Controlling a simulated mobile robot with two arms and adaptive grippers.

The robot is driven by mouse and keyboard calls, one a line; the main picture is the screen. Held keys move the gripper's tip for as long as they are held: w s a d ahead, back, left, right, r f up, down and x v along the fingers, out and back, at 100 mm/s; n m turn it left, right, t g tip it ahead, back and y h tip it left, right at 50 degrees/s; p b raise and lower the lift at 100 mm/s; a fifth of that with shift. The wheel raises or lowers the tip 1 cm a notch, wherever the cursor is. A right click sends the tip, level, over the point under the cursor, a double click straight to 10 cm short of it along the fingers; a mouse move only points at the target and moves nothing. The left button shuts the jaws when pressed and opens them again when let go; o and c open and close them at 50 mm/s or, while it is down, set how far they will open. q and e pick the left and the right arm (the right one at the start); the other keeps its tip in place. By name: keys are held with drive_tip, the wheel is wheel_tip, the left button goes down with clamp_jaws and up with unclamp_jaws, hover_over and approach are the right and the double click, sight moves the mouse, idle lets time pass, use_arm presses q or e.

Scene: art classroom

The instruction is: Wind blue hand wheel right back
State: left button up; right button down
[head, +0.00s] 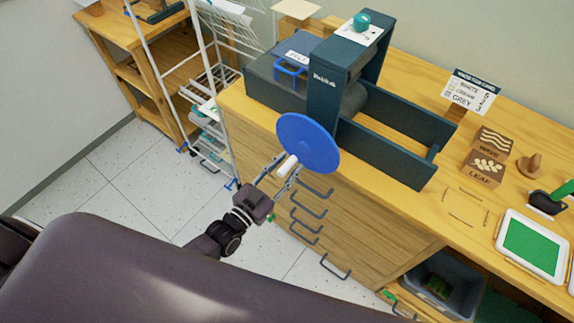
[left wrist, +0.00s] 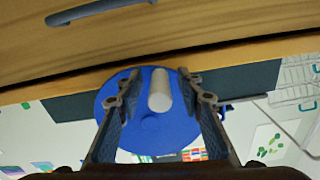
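The blue hand wheel (head: 308,143) is a round disc on the near side of the dark press (head: 324,88), which stands on the wooden counter. Its white handle (head: 288,165) sticks out from the lower left of the disc. My left gripper (head: 284,171) is open at the handle, its fingers pointing at the wheel. In the left wrist view, the wheel (left wrist: 145,130) fills the space beyond the fingers. The handle (left wrist: 160,90) stands between the two fingertips (left wrist: 158,86), with a gap on both sides. My right gripper is not in view.
Drawers with grey handles (head: 308,213) lie below the counter edge. A white wire rack (head: 205,95) stands left of the counter.

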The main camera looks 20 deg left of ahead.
use_arm(q)
drive_tip(key=shift+c, duration=0.6)
clamp_jaws()
drive_tip(key=shift+a, duration=0.1)
